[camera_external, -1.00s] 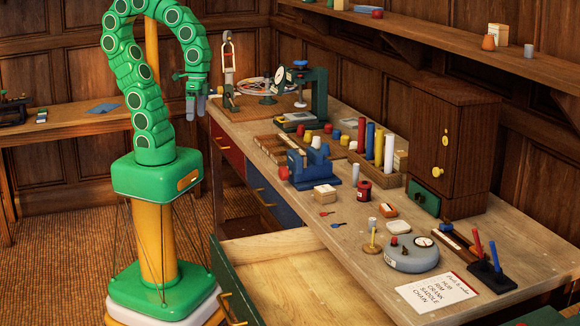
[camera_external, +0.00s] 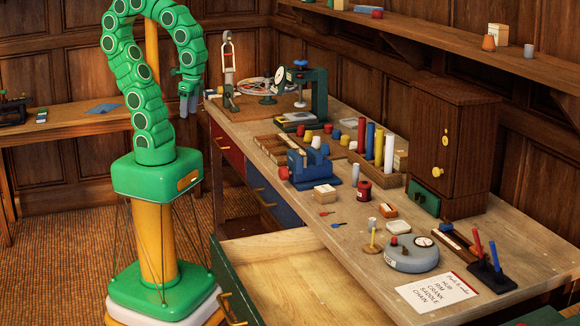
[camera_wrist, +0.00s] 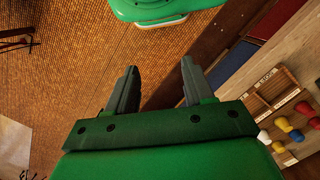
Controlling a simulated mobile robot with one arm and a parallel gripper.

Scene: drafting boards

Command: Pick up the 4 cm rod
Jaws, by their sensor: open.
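Several upright rods stand in a wooden rack on the bench in the external view: a red rod (camera_external: 361,135), a blue rod (camera_external: 370,140), a yellow rod (camera_external: 378,146) and a white rod (camera_external: 389,154). Their lengths cannot be read, so I cannot tell which rod is the 4 cm one. My gripper (camera_external: 187,106) hangs in the air left of the bench's far end, well away from the rack. In the wrist view my gripper (camera_wrist: 158,72) is open and empty, pointing over the floor.
A blue vise (camera_external: 309,167) stands left of the rack, with short coloured pegs (camera_wrist: 281,124) nearby. An open drawer (camera_external: 290,265) juts from the bench front. The floor below my gripper is clear.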

